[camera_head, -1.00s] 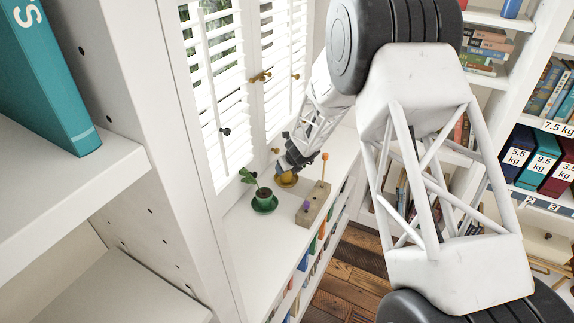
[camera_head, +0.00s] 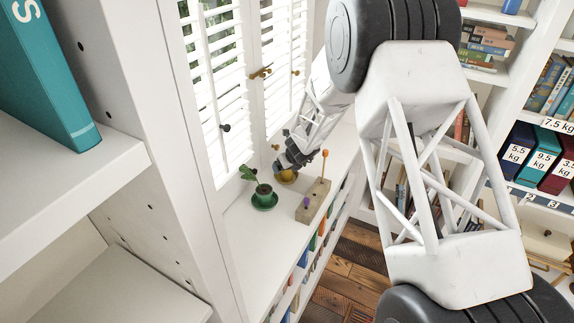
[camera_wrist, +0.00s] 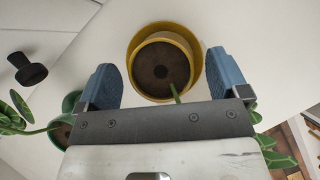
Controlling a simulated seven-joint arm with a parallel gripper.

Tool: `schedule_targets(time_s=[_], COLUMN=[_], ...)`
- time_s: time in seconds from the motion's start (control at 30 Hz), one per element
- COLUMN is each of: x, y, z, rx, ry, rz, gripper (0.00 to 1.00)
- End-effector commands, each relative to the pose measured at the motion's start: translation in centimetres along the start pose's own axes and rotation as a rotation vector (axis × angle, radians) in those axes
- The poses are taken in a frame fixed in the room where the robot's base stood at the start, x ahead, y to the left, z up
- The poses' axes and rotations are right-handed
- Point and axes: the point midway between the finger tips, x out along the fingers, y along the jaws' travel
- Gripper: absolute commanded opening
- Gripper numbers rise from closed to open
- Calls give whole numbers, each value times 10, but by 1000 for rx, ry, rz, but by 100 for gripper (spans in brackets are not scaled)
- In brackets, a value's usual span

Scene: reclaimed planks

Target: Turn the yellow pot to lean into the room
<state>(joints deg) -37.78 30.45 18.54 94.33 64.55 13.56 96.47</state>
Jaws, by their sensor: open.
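The yellow pot (camera_wrist: 162,68) stands upright on a yellow saucer (camera_wrist: 138,40), filled with dark soil. A thin green stem rises from it and runs under my gripper body, with leaves showing at the lower right. In the head view the yellow pot (camera_head: 287,177) is small and partly covered by my gripper (camera_head: 290,163). In the wrist view my gripper (camera_wrist: 161,72) is open, one blue finger on each side of the pot, with a visible gap on both sides. The fingers do not appear to touch it.
A green pot (camera_head: 263,194) with a plant stands on its saucer at the left. A wooden block (camera_head: 313,203) with an orange-topped peg and a purple knob lies to the right. The shuttered window (camera_head: 216,90) with dark handles is close behind the white shelf top (camera_head: 245,240).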

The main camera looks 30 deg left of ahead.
Motion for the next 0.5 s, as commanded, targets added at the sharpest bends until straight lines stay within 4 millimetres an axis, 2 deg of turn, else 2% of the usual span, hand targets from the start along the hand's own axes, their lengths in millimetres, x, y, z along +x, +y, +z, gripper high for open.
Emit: schedule_targets(time_s=[0.27,0.5], x=[-10,-36], y=[0,0], z=[1,1], rx=[1,0], ry=[-1,-1], rz=[-1,-1], gripper=[93,93])
